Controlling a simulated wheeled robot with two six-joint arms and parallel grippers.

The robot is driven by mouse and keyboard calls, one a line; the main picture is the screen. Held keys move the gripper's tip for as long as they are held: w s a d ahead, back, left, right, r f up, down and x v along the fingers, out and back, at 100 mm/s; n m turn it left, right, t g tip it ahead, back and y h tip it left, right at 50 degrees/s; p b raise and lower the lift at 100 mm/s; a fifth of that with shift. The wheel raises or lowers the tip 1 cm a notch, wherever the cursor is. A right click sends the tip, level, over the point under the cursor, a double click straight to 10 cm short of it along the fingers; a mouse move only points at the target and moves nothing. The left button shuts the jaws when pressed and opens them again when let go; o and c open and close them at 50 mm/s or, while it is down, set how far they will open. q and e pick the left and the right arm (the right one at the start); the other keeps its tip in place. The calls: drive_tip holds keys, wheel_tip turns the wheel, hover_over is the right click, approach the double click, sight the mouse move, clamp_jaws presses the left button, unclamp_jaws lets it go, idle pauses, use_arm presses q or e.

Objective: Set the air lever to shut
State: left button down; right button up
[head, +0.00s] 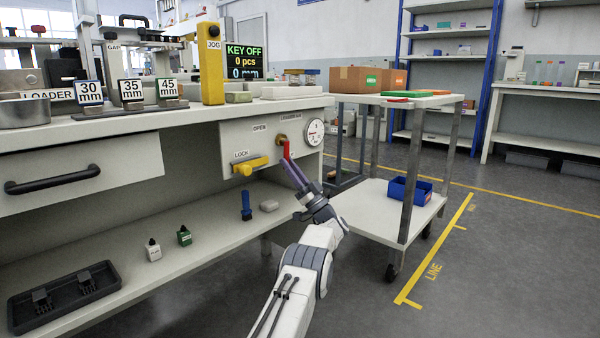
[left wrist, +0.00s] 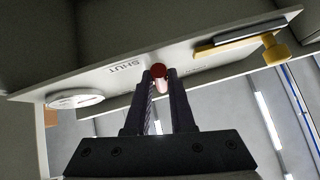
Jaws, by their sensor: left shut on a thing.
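The red air lever (head: 286,148) is on the front panel of the bench, below a brass fitting, and points down, slightly to the right. The word OPEN is printed to its left. My left gripper (head: 289,162) reaches up from below and is shut on the lever. In the left wrist view the red lever end (left wrist: 160,72) sits between the two dark fingers of my left gripper (left wrist: 162,84). The word SHUT (left wrist: 122,64) shows on the panel beside it there. My right gripper is not in view.
A yellow lock handle (head: 250,166) is on the panel left of the lever. A round gauge (head: 314,132) is to its right. A white cart (head: 385,210) with a blue bin (head: 410,190) stands close to the right of my arm. Floor further right is clear.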

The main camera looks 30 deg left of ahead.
use_arm(q)
drive_tip(key=shift+w+a+f+n+g+b, duration=0.1)
drive_tip(key=shift+n+g+b, duration=0.1)
drive_tip(key=shift+n+g, duration=0.25)
drive_tip(key=shift+w+a+n+g+b, duration=0.1)
drive_tip(key=shift+n+g+b, duration=0.05)
drive_tip(key=shift+n+g, duration=0.3)
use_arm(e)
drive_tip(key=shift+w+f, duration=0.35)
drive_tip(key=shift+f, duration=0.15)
use_arm(q)
drive_tip(key=c, duration=0.8)
unclamp_jaws()
drive_tip(key=shift+o, duration=0.2)
drive_tip(key=shift+d, duration=0.15)
drive_tip(key=shift+w+d, duration=0.1)
drive_tip(key=shift+d, duration=0.05)
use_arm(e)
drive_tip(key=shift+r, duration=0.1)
